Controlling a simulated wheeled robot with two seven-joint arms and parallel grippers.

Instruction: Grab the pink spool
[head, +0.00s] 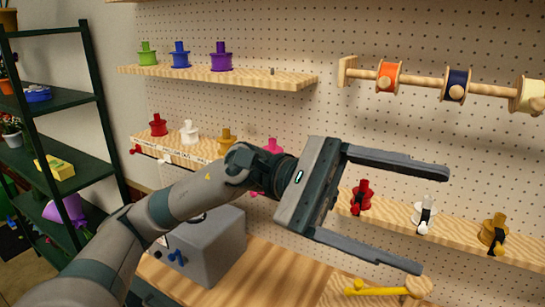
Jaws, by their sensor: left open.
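A pink spool (272,146) stands upright on the middle shelf, partly hidden behind my left wrist. More pink shows just below it beside my wrist, and I cannot tell what it belongs to. My left gripper (432,220) is open and empty, with its fingers pointing right. In the picture the gripper's body lies to the right of the pink spool, and its fingers frame a red spool (361,195) and a white spool (423,212) on the lower right shelf. My right gripper is not in view.
Green (146,54), blue (180,55) and purple (220,57) spools stand on the top shelf. Ribbon rolls hang on a wooden rod (418,82) at upper right. A grey box (207,247) sits on the wooden bench. A dark rack (60,103) stands at left.

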